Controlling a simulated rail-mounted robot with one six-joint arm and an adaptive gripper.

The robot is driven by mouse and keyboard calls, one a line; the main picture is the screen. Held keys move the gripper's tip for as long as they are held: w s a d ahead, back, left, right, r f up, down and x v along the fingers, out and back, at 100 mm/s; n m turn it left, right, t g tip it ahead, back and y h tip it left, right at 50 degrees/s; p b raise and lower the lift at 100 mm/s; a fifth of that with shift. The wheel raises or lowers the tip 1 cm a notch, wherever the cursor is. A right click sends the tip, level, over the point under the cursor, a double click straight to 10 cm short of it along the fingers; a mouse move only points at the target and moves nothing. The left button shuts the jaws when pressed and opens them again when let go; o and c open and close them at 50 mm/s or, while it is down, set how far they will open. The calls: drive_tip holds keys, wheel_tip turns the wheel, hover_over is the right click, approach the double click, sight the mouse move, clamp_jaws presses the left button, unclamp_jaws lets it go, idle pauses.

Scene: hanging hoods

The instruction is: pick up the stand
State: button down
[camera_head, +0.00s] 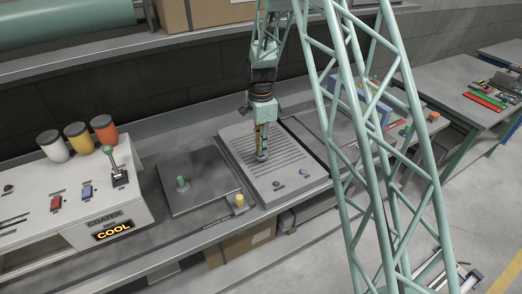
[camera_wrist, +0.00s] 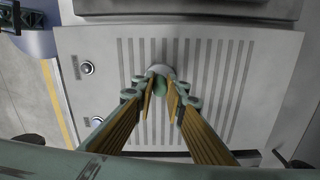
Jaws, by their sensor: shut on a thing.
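My gripper (camera_head: 261,145) points down over the grey slotted plate (camera_head: 285,172) on the bench. A pale round part shows just beyond the fingertips, above the slotted surface. In the head view the fingers hide most of the held piece, and only a pale bit (camera_head: 262,157) shows at the tips. I cannot tell whether it touches the plate.
The coater box (camera_head: 75,205) with several coloured cups stands further left. A shelf (camera_head: 130,45) runs above the bench.

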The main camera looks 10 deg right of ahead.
drive_tip(key=shift+r, duration=0.75)
drive_tip(key=s+d+r, duration=0.1)
drive_tip(key=s, duration=1.5)
drive_tip(key=shift+r, duration=0.15)
drive_tip(key=shift+d, duration=0.1)
